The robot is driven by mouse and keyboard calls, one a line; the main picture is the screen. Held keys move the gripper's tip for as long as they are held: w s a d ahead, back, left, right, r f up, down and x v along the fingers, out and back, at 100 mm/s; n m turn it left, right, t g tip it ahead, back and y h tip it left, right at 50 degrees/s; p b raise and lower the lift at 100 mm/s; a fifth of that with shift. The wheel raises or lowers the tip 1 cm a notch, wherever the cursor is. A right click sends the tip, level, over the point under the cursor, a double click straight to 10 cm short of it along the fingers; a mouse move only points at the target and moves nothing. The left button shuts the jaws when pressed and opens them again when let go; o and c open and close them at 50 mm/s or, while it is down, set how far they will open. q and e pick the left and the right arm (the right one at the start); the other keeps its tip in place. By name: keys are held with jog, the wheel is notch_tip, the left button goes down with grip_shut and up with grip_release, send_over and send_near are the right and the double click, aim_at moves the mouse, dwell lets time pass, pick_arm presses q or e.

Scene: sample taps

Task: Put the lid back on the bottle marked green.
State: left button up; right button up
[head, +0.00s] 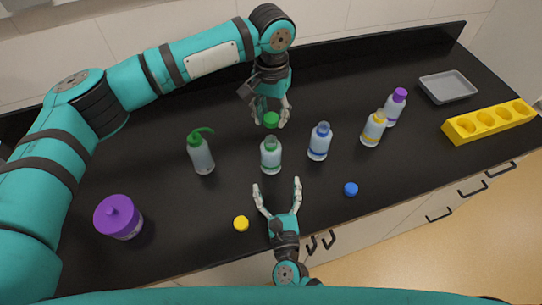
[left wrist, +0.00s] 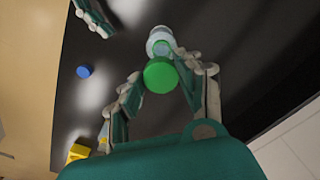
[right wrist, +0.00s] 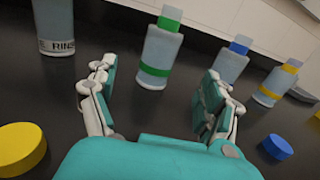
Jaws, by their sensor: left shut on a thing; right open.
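My left gripper (head: 271,116) is shut on the green lid (head: 271,120) and holds it above the green-marked bottle. This bottle (head: 271,157) is pale, has a green band and stands upright on the black counter. In the left wrist view the lid (left wrist: 160,75) sits between the fingers, with the bottle (left wrist: 159,42) partly behind it.
A green-nozzled squeeze bottle (head: 201,156) stands left. Blue (head: 319,143), yellow (head: 373,129) and purple (head: 394,112) marked bottles stand right. Loose yellow (head: 241,223) and blue (head: 350,189) lids lie near the front edge. A purple-lidded jar (head: 120,217), yellow rack (head: 490,122) and grey tray (head: 448,87) stand farther out.

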aim_at(271, 153)
jog(key=w, duration=0.4)
jog(key=w+a, duration=0.1)
jog(key=w, duration=0.6)
jog(key=shift+w+a, duration=0.3)
jog(key=shift+w, duration=0.05)
grip_shut()
dwell(0.4)
